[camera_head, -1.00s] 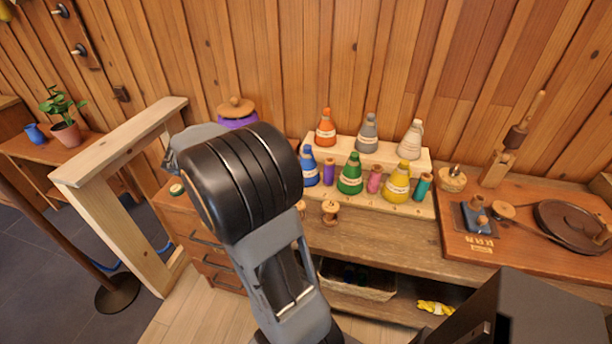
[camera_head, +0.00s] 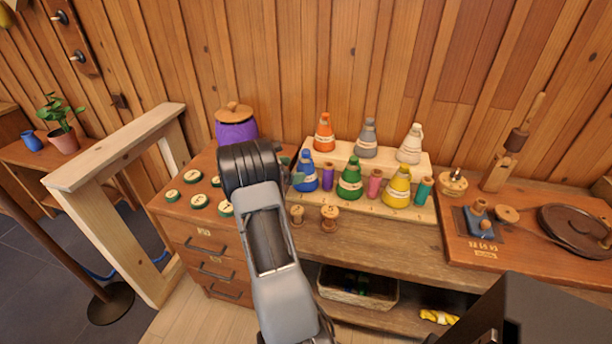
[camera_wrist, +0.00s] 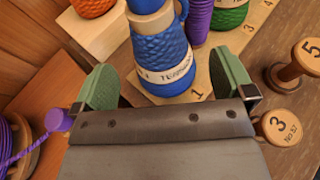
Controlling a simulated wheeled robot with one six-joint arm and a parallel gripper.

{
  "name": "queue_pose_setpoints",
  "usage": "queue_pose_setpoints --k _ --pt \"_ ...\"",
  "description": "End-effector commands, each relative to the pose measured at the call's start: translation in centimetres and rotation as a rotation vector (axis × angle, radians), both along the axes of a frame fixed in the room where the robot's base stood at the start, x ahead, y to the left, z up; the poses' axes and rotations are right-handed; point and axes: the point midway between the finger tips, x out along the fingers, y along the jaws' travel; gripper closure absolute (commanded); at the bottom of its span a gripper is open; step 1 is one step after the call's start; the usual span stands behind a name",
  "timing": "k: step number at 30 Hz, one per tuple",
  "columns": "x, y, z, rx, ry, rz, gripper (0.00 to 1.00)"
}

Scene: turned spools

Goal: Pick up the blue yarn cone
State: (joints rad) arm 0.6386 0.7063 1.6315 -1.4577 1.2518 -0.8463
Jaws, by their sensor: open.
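The blue yarn cone (camera_head: 306,172) stands upright at the left end of the lower step of a wooden rack. In the wrist view the blue yarn cone (camera_wrist: 165,62) has a pale label band and stands by the number 1. My gripper (camera_wrist: 166,88) is open, with a green finger on each side of the cone's lower part in that view. The fingers look not to touch it. In the head view my gripper (camera_head: 291,180) is mostly hidden behind my wrist, just left of the cone.
The stepped rack (camera_head: 432,170) also holds green (camera_head: 350,178), yellow (camera_head: 398,187), orange (camera_head: 324,133), grey (camera_head: 367,138) and white (camera_head: 410,145) cones. A purple spool (camera_head: 328,177) is close right of the blue cone. Wooden spools (camera_head: 329,217) stand in front. A purple-wound jar (camera_head: 236,127) stands behind left.

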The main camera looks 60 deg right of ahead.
Motion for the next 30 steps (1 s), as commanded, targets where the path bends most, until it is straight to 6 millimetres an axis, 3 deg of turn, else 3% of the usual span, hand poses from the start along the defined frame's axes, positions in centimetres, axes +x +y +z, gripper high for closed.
queue_pose_setpoints --k 11,21,27,30 --pt "-0.8 -1.7 -0.6 0.001 0.000 -0.001 0.00" --pt "-2.4 -5.1 -1.8 0.000 0.001 0.000 0.00" --pt "-2.4 -5.2 -1.9 0.000 0.000 0.001 0.00" --pt "-2.4 -5.2 -1.9 0.000 0.000 0.001 0.09"
